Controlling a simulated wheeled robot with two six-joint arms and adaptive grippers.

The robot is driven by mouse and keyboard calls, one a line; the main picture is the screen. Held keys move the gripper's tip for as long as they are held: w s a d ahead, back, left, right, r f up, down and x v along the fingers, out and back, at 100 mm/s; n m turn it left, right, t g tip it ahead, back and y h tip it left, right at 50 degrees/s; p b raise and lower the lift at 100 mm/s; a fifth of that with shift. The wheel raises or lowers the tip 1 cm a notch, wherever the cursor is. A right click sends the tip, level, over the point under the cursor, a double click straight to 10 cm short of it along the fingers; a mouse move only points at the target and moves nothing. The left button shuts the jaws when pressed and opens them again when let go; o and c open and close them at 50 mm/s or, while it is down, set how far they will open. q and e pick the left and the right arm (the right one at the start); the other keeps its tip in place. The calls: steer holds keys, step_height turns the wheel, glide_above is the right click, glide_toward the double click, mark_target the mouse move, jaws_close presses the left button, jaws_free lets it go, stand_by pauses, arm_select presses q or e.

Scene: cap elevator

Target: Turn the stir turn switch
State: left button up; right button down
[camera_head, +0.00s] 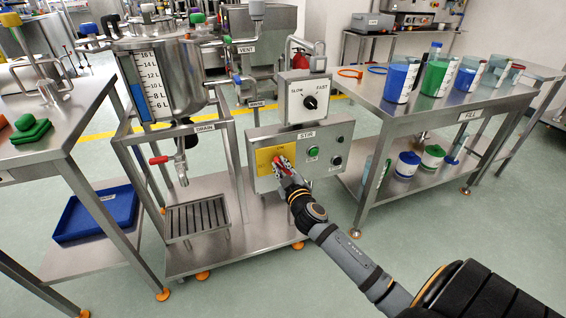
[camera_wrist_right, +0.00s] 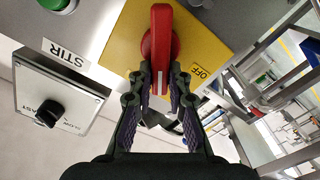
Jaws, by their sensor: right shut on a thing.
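The stir turn switch is a red handle (camera_wrist_right: 159,48) on a yellow plate (camera_head: 264,159) on the front of the grey STIR control box (camera_head: 329,134). My right gripper (camera_wrist_right: 161,85) is shut on the lower end of the red handle in the wrist view, one finger on each side. In the head view my right gripper (camera_head: 285,168) reaches the yellow plate and covers part of the switch. The handle points along the arm's line in the wrist view, with an OFF label (camera_wrist_right: 199,71) to its right on the plate. My left gripper is not in view.
A SLOW/FAST dial (camera_head: 310,102) sits above the box, and a green button (camera_head: 313,152) and a black knob (camera_head: 338,161) lie right of the switch. A steel tank (camera_head: 178,75) stands left. A table (camera_head: 397,107) with containers stands right.

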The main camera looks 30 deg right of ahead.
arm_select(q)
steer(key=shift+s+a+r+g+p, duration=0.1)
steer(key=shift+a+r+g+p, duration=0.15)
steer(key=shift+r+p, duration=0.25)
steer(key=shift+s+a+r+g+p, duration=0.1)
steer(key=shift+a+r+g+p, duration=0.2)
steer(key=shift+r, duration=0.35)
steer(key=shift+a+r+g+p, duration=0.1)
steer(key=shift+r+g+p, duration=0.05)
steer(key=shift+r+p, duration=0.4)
arm_select(e)
steer(key=shift+w+a+f+n, duration=0.15)
steer(key=shift+f+n, duration=0.2)
steer(key=shift+n, duration=1.55)
steer(key=shift+s+a+f+n, duration=0.1)
steer(key=shift+a+f+n, duration=0.15)
steer(key=shift+n, duration=1.65)
steer(key=shift+w+a+f+n, duration=0.1)
steer(key=shift+f+n, duration=0.3)
steer(key=shift+n, duration=1.5)
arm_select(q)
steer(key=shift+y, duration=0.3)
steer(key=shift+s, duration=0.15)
arm_select(e)
steer(key=c, duration=1.3)
jaws_free()
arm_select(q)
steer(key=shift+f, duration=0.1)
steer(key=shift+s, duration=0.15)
